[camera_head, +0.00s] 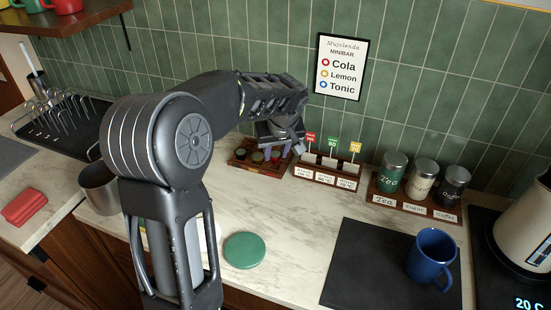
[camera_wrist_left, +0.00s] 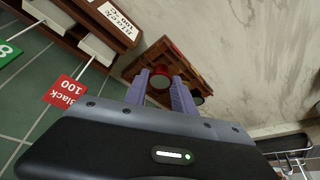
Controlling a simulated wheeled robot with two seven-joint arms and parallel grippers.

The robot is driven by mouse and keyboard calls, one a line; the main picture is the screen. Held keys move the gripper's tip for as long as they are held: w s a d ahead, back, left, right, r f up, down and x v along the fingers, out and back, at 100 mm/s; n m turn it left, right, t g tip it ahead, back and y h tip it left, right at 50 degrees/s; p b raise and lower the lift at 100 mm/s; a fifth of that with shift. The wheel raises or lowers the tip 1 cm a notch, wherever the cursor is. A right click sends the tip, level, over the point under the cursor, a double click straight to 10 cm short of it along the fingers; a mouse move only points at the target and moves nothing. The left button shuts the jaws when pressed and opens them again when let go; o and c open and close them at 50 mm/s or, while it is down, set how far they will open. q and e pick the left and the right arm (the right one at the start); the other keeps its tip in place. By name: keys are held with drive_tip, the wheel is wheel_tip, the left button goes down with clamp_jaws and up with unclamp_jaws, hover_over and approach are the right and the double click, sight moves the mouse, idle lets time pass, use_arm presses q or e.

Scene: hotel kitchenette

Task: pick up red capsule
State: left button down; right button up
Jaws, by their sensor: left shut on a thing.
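My left gripper (camera_head: 277,153) reaches over the right end of a small wooden capsule tray (camera_head: 255,168) at the back of the counter. In the left wrist view, its purple fingers (camera_wrist_left: 161,84) are closed around the red capsule (camera_wrist_left: 160,81), one on each side. The capsule still appears within the outline of the wooden tray (camera_wrist_left: 178,53); I cannot tell whether it is lifted. A darker capsule (camera_wrist_left: 198,97) sits partly hidden behind one finger. In the head view, the gripper hides the held capsule. My right gripper is not in view.
A wooden holder (camera_head: 325,178) with red, green and yellow tags stands right of the tray. Tea, sugar and coffee canisters (camera_head: 424,176) stand farther right. A blue mug (camera_head: 430,258) is on a dark mat (camera_head: 355,265). A green disc (camera_head: 244,250) lies on the counter.

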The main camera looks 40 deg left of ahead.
sight(276, 155)
use_arm(q)
wheel_tip(276, 155, up, 8)
drive_tip(key=shift+f, duration=0.15)
idle(0.6)
